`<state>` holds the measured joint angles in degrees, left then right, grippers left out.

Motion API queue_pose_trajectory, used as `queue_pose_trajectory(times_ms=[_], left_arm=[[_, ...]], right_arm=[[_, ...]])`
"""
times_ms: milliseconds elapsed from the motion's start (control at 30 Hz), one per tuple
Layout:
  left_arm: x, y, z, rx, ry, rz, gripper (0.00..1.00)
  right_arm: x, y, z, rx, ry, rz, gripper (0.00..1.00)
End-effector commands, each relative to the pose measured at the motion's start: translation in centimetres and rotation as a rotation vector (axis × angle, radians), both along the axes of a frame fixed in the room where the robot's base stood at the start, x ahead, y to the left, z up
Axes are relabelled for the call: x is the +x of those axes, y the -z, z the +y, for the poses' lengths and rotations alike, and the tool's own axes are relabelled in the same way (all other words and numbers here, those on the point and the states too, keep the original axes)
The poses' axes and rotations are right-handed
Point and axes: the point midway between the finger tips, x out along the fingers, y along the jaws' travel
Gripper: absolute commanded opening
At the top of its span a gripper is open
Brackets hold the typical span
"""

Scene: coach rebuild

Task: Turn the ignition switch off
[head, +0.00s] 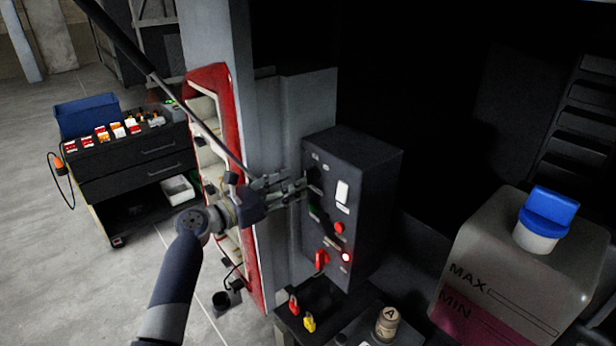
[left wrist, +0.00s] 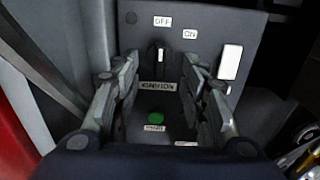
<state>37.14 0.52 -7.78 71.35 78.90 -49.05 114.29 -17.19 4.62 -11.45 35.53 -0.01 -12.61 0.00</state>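The ignition switch (left wrist: 160,57) is a small black knob with a white line, between the OFF label (left wrist: 162,21) and the IGNITION label (left wrist: 157,86) on a dark control box (head: 372,190). In the left wrist view its white line stands upright, in line with OFF; the ON label (left wrist: 190,33) is up to the right. My left gripper (head: 302,187) is at the box's front face. Its fingers are apart, one on each side of the knob, with gaps visible. In the head view the fingers hide the knob. My right gripper is not in view.
The box also has a white rocker (head: 342,192), a green button (left wrist: 156,118), a red button (head: 338,228), a lit red lamp (head: 345,257) and a red rotary handle (head: 321,260). A reservoir with a blue cap (head: 548,210) stands right. A dark tool cart (head: 125,165) stands left.

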Motion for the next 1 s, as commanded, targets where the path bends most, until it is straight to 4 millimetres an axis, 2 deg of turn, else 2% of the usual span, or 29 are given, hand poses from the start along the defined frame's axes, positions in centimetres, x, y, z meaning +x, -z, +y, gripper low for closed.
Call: queue_pose_trajectory(times_ms=[400,867,1000], left_arm=[[-2.4,0.0,3.4,0.002,-0.001,-0.001,0.40],[-2.9,0.0,3.9,0.001,0.000,-0.001,0.40],[-3.6,0.1,5.1,0.002,-0.002,-0.001,0.40]], right_arm=[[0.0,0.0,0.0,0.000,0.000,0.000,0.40],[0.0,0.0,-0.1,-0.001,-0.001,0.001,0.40],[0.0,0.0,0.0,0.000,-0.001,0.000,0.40]])
